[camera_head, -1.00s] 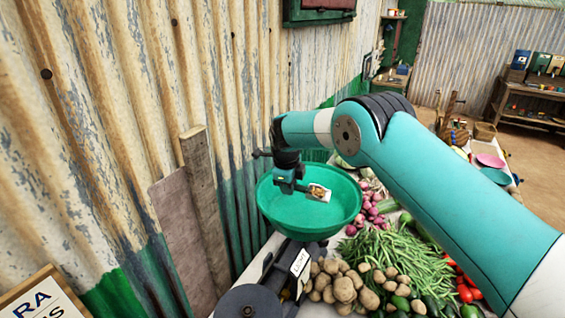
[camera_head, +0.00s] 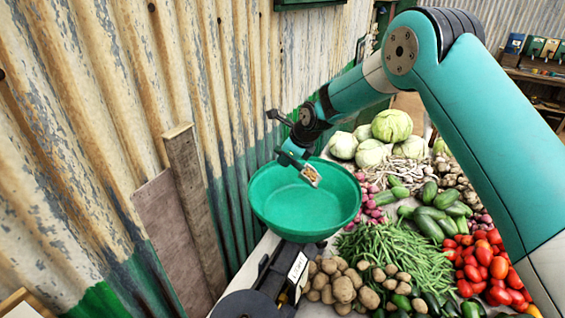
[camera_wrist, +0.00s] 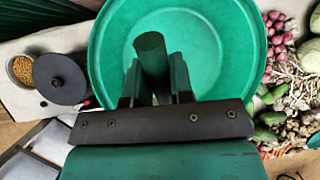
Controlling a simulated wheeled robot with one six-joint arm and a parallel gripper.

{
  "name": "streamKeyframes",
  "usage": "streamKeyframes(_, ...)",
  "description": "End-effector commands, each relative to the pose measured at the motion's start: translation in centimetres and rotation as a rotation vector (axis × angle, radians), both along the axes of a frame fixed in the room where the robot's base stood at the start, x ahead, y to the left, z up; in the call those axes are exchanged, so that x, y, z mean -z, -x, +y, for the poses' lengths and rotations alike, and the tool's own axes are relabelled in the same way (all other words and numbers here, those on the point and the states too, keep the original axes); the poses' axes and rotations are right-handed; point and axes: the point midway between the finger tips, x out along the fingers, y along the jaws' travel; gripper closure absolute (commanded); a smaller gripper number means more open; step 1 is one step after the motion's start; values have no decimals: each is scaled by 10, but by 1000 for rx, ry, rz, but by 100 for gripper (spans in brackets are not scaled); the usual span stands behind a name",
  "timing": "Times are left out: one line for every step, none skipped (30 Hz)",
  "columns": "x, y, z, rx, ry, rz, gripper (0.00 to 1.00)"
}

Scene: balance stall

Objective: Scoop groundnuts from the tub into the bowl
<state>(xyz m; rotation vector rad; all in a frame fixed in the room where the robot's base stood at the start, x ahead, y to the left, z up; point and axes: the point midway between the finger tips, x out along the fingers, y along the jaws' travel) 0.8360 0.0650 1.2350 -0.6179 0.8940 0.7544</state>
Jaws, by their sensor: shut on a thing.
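My gripper (camera_head: 297,163) is shut on the green handle of a scoop (camera_head: 311,175). It holds the scoop above the far inner side of a wide green bowl (camera_head: 283,229). The scoop's pale metal pan slants down to the right, with small brown-yellow bits in it that look like groundnuts. The bowl sits on a black balance and its visible inside looks empty. In the wrist view, the handle (camera_wrist: 151,55) stands between the fingers (camera_wrist: 155,88) over the bowl (camera_wrist: 103,45); the scoop's pan is hidden. A small round tub (camera_wrist: 13,72) with tan contents stands at the left.
The balance (camera_head: 268,283) has a dark disc (camera_wrist: 60,77) beside the tub. Potatoes (camera_head: 343,288), green beans (camera_head: 398,251), tomatoes (camera_head: 484,263) and cabbages (camera_head: 391,125) crowd the table right of the bowl. A corrugated wall (camera_head: 110,130) stands close on the left.

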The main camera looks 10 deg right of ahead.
Motion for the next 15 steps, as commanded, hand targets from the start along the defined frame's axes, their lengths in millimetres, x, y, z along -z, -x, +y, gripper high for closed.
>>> streamKeyframes(3, 1, -5, 3, -31, -19, 100)
streamKeyframes(2, 2, -6, 2, -50, -32, 100)
streamKeyframes(0, 4, -8, 1, -78, -47, 100)
streamKeyframes(-1, 5, -9, 1, -93, -57, 100)
streamKeyframes(-1, 5, -10, 1, -107, -65, 100)
streamKeyframes(-2, 6, -11, 0, -127, -77, 100)
streamKeyframes(-4, 7, -13, 1, -142, -86, 100)
streamKeyframes(-5, 8, -14, 1, -157, -95, 100)
streamKeyframes(-6, 9, -15, 1, -175, -106, 100)
streamKeyframes(-7, 9, -16, 0, -188, -114, 100)
streamKeyframes(-8, 10, -17, 0, -200, -121, 100)
streamKeyframes(-9, 10, -19, 0, -216, -130, 100)
streamKeyframes(-9, 11, -20, 1, -229, -138, 100)
streamKeyframes(-10, 12, -21, 0, -242, -145, 100)
streamKeyframes(-12, 13, -22, 1, -257, -155, 100)
